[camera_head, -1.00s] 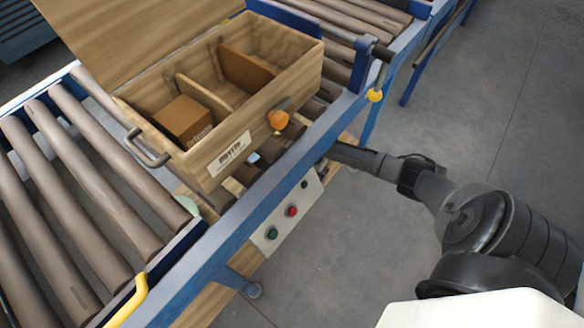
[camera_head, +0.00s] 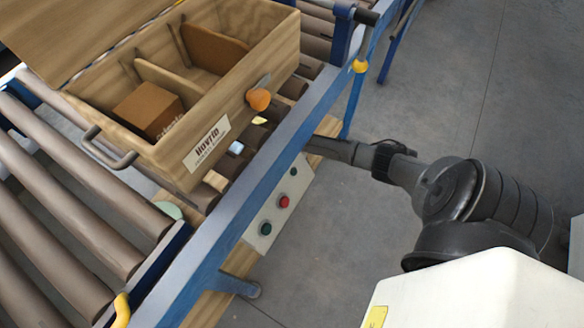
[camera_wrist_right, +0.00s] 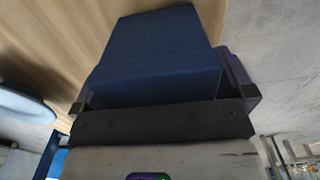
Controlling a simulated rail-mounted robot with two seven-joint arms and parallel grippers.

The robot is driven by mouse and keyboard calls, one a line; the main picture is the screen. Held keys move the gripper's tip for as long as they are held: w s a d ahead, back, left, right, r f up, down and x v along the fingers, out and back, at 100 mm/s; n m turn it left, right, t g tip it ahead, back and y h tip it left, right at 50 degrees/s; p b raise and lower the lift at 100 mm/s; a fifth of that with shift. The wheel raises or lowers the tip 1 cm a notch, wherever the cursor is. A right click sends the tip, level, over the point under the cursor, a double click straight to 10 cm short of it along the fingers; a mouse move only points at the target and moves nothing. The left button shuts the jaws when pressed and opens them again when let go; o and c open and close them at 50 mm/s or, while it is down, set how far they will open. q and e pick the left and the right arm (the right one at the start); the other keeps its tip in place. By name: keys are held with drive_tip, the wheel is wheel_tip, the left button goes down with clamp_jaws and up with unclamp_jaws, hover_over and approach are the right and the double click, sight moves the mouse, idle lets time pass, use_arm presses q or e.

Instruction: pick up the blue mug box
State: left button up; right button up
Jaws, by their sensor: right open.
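A blue box (camera_wrist_right: 155,45) fills the middle of the right wrist view, above a wooden surface. My right gripper (camera_wrist_right: 160,88) is open, with its dark fingers to the left and right of the box. The box sits between or just in front of them; I cannot tell whether they touch it. In the head view my right arm reaches left under the conveyor edge, and its gripper and the blue box are hidden there. My left gripper is not in view.
A roller conveyor (camera_head: 265,165) with a blue side rail stands above my right arm. An open wooden crate (camera_head: 275,55) holding a brown box (camera_head: 147,110) rests on it. A button panel (camera_head: 284,201) hangs on its side. Grey floor (camera_head: 440,80) is free to the right.

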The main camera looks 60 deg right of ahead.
drive_tip(key=shift+s, duration=0.15)
drive_tip(key=shift+c, duration=0.5)
drive_tip(key=shift+c, duration=1.4)
drive_tip(key=c, duration=0.7)
drive_tip(key=shift+o, duration=0.2)
drive_tip(key=shift+r, duration=0.15)
